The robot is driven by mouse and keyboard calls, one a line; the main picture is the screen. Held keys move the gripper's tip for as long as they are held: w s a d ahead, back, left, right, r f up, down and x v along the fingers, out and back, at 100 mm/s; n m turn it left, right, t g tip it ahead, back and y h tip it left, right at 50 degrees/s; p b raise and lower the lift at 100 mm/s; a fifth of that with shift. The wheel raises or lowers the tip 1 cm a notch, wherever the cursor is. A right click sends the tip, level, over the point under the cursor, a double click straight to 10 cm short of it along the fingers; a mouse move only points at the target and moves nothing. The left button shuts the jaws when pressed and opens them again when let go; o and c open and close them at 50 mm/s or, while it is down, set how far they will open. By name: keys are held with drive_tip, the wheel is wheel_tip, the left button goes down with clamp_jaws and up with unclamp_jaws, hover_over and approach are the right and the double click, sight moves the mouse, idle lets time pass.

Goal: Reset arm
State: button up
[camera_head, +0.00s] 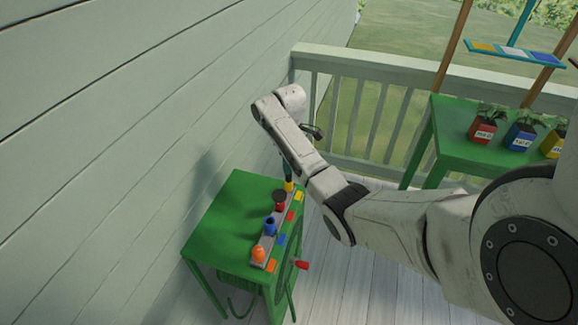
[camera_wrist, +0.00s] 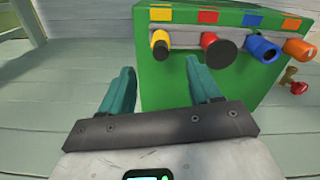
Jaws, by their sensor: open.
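My gripper (camera_wrist: 161,92) shows in the wrist view with its two teal fingers spread apart and nothing between them. In the head view my arm reaches from the right over the deck, and its far end stands above the back of a small green table (camera_head: 222,205). The gripper fingers are mostly hidden behind the arm there. In the wrist view the green table (camera_wrist: 165,88) is just beyond the fingers, and the right finger overlaps its front. I cannot tell whether they touch.
A strip on the table holds yellow, dark red, blue (camera_head: 270,226) and orange (camera_head: 258,253) nozzles. A red handle (camera_head: 302,265) sticks out at its side. Another green table (camera_head: 452,122) with potted plants stands at the right. A pale wall (camera_head: 110,130) and railing (camera_head: 345,110) bound the deck.

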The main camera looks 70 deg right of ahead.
idle(0.6)
drive_tip(key=w+a+f+t, duration=0.1)
drive_tip(key=w+a+f, duration=0.15)
drive_tip(key=a, duration=0.55)
drive_tip(key=w+a+f+t, duration=0.1)
drive_tip(key=w+a, duration=0.2)
drive_tip(key=a, duration=0.5)
drive_tip(key=s+a+m+t, duration=0.1)
drive_tip(key=s+a+m, duration=0.15)
drive_tip(key=a, duration=1.05)
drive_tip(key=s+a+r+t, duration=0.2)
drive_tip(key=s+a+r, duration=0.3)
drive_tip(key=s+a, duration=0.4)
drive_tip(key=s+d+f+g, duration=0.1)
drive_tip(key=s+f+g, duration=0.1)
drive_tip(key=s, duration=0.3)
drive_tip(key=s+d+f+m+g, duration=0.1)
drive_tip(key=s+f+g, duration=0.1)
drive_tip(key=s+f, duration=0.2)
drive_tip(key=shift+s+d, duration=0.3)
drive_tip(key=shift+s, duration=0.85)
drive_tip(key=shift+f+m, duration=0.1)
drive_tip(key=shift+m, duration=0.15)
